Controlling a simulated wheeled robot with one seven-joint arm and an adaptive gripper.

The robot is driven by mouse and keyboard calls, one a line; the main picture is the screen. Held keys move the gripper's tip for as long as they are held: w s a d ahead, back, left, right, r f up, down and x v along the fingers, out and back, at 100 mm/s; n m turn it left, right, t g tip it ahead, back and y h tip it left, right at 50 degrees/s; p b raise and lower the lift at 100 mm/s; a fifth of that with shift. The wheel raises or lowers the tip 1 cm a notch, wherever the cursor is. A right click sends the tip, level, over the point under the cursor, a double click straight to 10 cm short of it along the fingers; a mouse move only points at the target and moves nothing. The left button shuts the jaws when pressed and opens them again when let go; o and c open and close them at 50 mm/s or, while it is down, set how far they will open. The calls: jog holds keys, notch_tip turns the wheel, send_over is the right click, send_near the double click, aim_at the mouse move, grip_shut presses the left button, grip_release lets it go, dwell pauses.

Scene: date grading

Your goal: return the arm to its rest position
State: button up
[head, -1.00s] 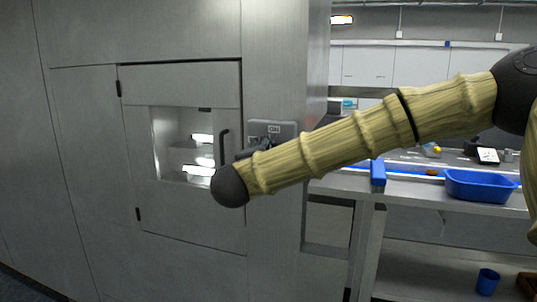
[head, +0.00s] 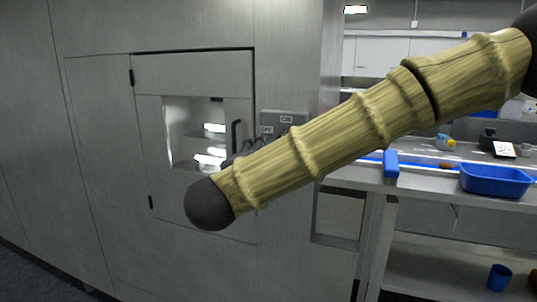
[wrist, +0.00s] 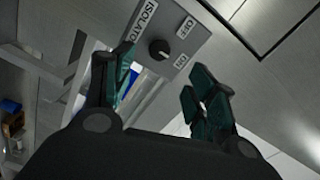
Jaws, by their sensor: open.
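My arm (head: 345,130) crosses the head view from the upper right to a dark rounded joint at the lower left, in front of the wall. My gripper (wrist: 163,85) is open and empty in the wrist view, its green-dark fingers spread apart. In the head view only dark bits of it show behind the arm, and most of it is hidden. Beyond the fingers in the wrist view is a grey isolator panel (wrist: 140,22) with a black knob (wrist: 159,49). The fingers appear apart from the knob. The panel also shows in the head view (head: 285,117).
A closed cabinet door (head: 190,74) with a lit window and a dark handle (head: 236,132) stands behind the arm. At right, a metal bench (head: 432,192) carries a blue tray (head: 495,181). A blue cup (head: 499,277) stands on the lower shelf.

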jog(key=shift+s, duration=0.1)
notch_tip(320, 180, down, 16)
jog(key=w+n+g+y, duration=0.1)
jog(key=w+n+y, duration=0.2)
jog(key=n, duration=0.1)
jog(key=s+d+f+n+g+y, duration=0.1)
jog(key=s+d+f+n+g, duration=0.15)
jog(key=f, duration=0.75)
jog(key=s+d+f+n+g+y, duration=0.1)
jog(key=s+d+f+n, duration=0.25)
jog(key=f, duration=0.75)
jog(key=s+d+f+n+g+y, duration=0.1)
jog(key=s+d+f+n+g, duration=0.15)
jog(key=f, duration=0.75)
jog(key=s+d+f+n+g, duration=0.1)
jog(key=s+d+f+g, duration=0.25)
jog(key=s+f, duration=0.65)
jog(key=s+d+f+n+g, duration=0.1)
jog(key=s+d+f, duration=0.3)
jog(key=s, duration=0.4)
jog(key=s+d+f+n+g, duration=0.2)
jog(key=s+d+f+g, duration=0.1)
jog(key=s, duration=0.5)
jog(key=s+d+f+n+g, duration=0.1)
jog(key=s+d+f+g, duration=0.1)
jog(key=s+d+f, duration=0.3)
jog(key=s+d, duration=0.2)
jog(key=s, duration=0.1)
jog(key=shift+s+d+g, duration=0.35)
